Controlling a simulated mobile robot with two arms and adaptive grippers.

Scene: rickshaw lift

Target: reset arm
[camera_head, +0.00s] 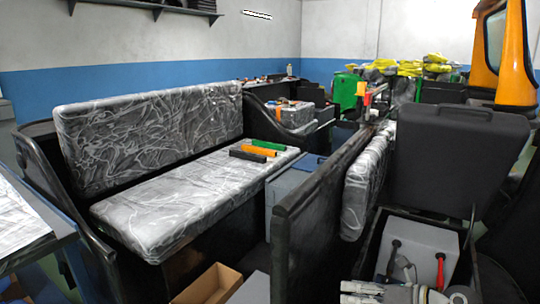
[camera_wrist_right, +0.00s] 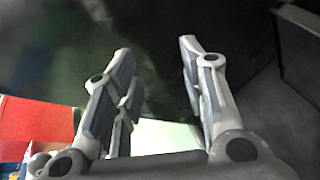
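My right gripper (camera_head: 398,292) shows at the bottom edge of the head view, in front of the open black box, partly cut off by the frame. In the right wrist view my right gripper (camera_wrist_right: 155,50) has its two fingers spread apart, with nothing between them. My left gripper and left arm are not in the head view.
An open black box (camera_head: 466,125) with its lid up holds a grey battery-like block (camera_head: 418,248) with red and black cable ends. A plastic-wrapped bench seat (camera_head: 170,215) carries green, orange and black bars (camera_head: 252,152). A dark panel (camera_head: 305,235) stands beside my right gripper. A cardboard box (camera_head: 210,285) lies low in front.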

